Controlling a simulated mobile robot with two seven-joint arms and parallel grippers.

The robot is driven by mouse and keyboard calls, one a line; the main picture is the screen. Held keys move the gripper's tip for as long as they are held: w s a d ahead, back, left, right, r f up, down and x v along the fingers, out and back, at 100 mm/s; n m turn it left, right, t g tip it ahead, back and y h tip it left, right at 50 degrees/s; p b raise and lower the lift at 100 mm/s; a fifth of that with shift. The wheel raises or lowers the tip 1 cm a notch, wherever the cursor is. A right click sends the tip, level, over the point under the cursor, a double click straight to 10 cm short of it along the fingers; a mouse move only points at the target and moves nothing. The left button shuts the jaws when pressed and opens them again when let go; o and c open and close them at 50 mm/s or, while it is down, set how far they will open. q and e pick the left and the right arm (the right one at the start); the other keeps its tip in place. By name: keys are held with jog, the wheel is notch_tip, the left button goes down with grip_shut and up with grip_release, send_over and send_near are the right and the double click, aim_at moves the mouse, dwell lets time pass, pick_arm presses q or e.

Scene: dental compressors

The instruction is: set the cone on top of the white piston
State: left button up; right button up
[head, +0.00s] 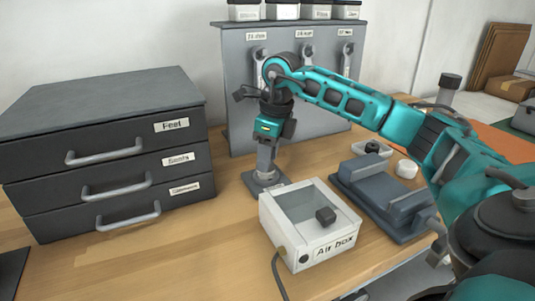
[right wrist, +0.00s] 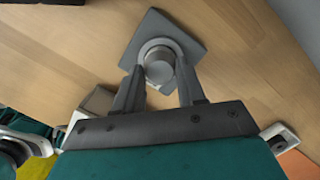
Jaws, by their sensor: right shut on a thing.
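My right gripper (head: 268,140) points down over a grey upright post (head: 265,160) on a dark square base (head: 257,183), which stands on the table. In the right wrist view, its fingers (right wrist: 158,88) are shut on a grey round piece (right wrist: 159,68) directly above or at the top of the post. I cannot tell whether this piece is the cone, or whether it is apart from the post. A small white round part (head: 406,168) lies at the right; I cannot tell if it is the white piston. My left gripper is not in view.
A white box labelled "Air box" (head: 310,225) stands close in front of the base. A blue-grey fixture (head: 380,197) and a small white tray (head: 371,149) are to the right. A drawer cabinet (head: 108,140) is at left and a grey tool panel (head: 235,90) behind.

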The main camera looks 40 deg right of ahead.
jog(key=o, duration=1.6)
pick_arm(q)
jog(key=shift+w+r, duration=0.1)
pick_arm(e)
jog(key=shift+r+p, duration=0.4)
jog(key=shift+r, duration=0.05)
notch_tip(320, 180, up, 2)
jog(key=shift+r+p, duration=0.2)
jog(key=shift+p, duration=0.95)
notch_tip(320, 180, up, 3)
jog(key=p, duration=0.3)
jog(key=shift+r, duration=0.45)
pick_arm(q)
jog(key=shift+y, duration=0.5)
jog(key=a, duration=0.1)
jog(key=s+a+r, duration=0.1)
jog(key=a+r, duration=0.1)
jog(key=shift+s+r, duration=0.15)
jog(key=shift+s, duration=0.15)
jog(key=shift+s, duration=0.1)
